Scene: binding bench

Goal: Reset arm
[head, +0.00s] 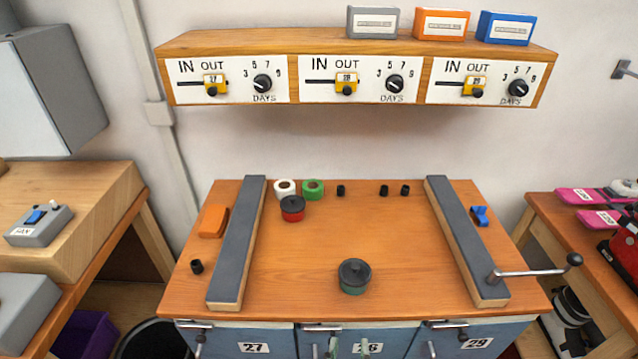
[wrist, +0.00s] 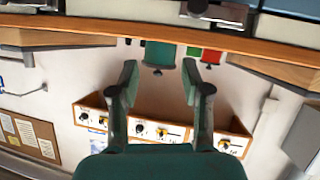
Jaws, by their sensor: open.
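In the wrist view, which is upside down, my gripper (wrist: 160,80) shows with its two dark green fingers spread well apart. Nothing is between the pads; the green pot (wrist: 158,55) shows beyond them in the gap, clear of the gripper. In the head view, small green parts at the bottom edge, in front of the blue drawers, look like my fingertips, but most of the arm is out of frame. The gripper appears low, before the front edge of the wooden bench (head: 310,250).
On the bench stand two grey-topped bars (head: 238,240), a red pot (head: 293,210), tape rolls and small black pieces. A crank handle (head: 535,272) sticks out at the right bar. A wall shelf (head: 350,50) with dials hangs behind. Side tables stand left and right.

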